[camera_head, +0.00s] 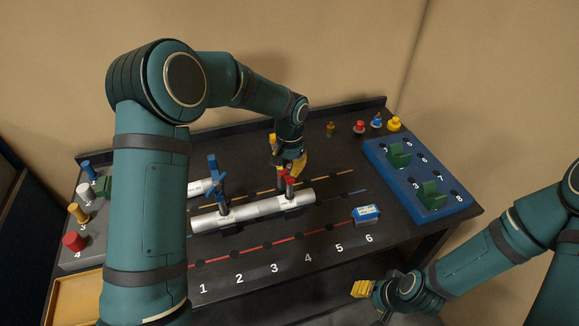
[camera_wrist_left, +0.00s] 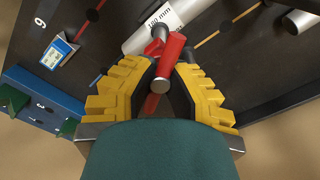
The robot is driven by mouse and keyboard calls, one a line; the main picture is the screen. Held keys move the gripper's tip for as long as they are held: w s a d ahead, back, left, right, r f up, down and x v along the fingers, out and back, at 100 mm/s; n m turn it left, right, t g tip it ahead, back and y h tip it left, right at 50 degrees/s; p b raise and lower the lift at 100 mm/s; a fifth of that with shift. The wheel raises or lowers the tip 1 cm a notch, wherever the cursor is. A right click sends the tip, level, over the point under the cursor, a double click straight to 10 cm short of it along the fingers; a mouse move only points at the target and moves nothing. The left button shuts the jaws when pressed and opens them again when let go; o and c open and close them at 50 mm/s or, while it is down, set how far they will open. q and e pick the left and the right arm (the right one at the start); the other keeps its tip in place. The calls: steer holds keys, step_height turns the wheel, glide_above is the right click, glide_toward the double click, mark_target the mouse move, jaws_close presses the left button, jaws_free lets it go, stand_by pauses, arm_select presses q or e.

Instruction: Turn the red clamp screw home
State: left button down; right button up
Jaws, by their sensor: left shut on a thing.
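The red clamp screw (camera_head: 282,178) stands at the right end of a silver tube (camera_head: 258,209) on the dark bench. In the left wrist view its red handle (camera_wrist_left: 168,62) lies between the yellow fingers. My left gripper (camera_head: 290,168) comes down from above and is shut on the red clamp screw. The fingers partly hide it in the head view. The contact at its lower end is hard to make out. My right gripper (camera_head: 363,289) is off the front of the bench, away from the tube; its finger gap cannot be made out.
A blue clamp screw (camera_head: 215,178) stands on the tube's left part. A blue rack (camera_head: 410,199) with green blocks is at the right. A small blue-and-white box (camera_head: 366,214) sits near mark 6. Several coloured knobs line the back and left edges.

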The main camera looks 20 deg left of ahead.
mark_target(291, 165)
arm_select(q)
steer(key=shift+w+r, duration=0.1)
steer(key=shift+w, duration=0.05)
steer(key=c, duration=0.8)
jaws_free()
steer(key=shift+d, duration=0.1)
steer(key=shift+c, duration=0.2)
step_height(291, 165, up, 12)
